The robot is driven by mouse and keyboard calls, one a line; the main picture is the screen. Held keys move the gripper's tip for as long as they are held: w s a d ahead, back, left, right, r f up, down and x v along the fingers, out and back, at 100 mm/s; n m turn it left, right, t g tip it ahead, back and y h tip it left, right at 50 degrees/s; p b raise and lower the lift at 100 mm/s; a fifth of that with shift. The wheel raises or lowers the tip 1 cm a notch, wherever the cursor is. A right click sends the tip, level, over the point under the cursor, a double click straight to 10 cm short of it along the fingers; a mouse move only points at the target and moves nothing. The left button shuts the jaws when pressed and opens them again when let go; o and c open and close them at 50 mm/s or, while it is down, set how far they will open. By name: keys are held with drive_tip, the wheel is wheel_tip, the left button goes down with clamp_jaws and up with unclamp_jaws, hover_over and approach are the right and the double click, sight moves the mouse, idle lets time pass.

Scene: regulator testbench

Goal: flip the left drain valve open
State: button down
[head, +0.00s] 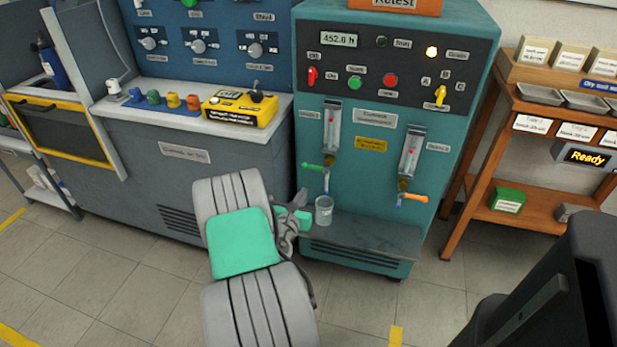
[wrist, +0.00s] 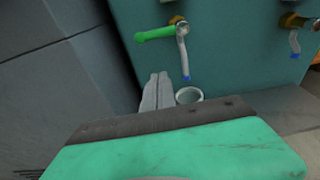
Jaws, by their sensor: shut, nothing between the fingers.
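The left drain valve has a green lever (head: 312,167) on the front of the teal test cabinet, below the left flow tube. The lever points left, about level, from the valve body. It also shows in the wrist view (wrist: 155,34), with a grey blue-tipped spout (wrist: 184,55) hanging to its right. My gripper (head: 302,196) is shut and empty, below the lever and apart from it. In the wrist view its fingers (wrist: 157,78) lie together, pointing toward the cabinet. A clear beaker (head: 324,211) stands just right of the fingertips; it also shows in the wrist view (wrist: 189,95).
The right drain valve has an orange lever (head: 412,197) pointing right. A dark ledge (head: 367,236) juts out under the valves. A grey bench (head: 186,153) stands close on the left, and a wooden shelf (head: 468,180) on the right. Floor in front is free.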

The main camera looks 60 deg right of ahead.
sight(314, 168)
drive_tip(key=w+d+r, duration=0.1)
drive_tip(key=d+r, duration=0.2)
drive_tip(key=d, duration=0.2)
drive_tip(key=shift+d+b, duration=0.4)
